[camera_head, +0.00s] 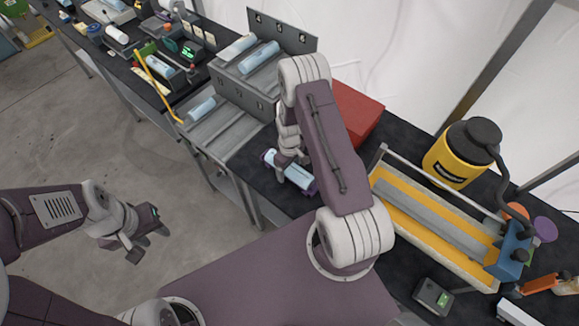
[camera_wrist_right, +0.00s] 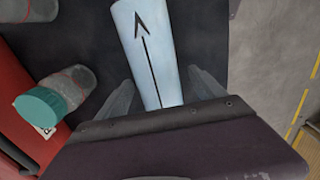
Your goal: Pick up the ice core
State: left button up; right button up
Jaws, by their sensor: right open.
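A pale blue ice core (camera_head: 269,157) lies on the dark bench, partly hidden by my right arm. In the right wrist view the ice core (camera_wrist_right: 147,45) is a pale cylinder with a black arrow along it. My right gripper (camera_wrist_right: 162,94) is open, with one finger on each side of the core; I cannot tell whether they touch it. In the head view my right gripper (camera_head: 288,170) is low over the bench at the core. My left gripper (camera_head: 147,238) hangs over the floor, away from the bench; its jaw opening is unclear.
Grey racks (camera_head: 222,130) hold several other pale cores to the left. A red box (camera_head: 357,112) stands behind my right arm. A yellow-lined trough (camera_head: 440,232) and a yellow jug (camera_head: 455,160) are at right. A teal-capped bottle (camera_wrist_right: 40,106) is beside the core.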

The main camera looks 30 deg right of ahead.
jog(key=shift+w+d+f, duration=0.15)
jog(key=shift+w+f, duration=0.05)
jog(key=shift+f, duration=0.05)
jog(key=shift+s+r, duration=0.15)
jog(key=c, duration=1.7)
grip_shut()
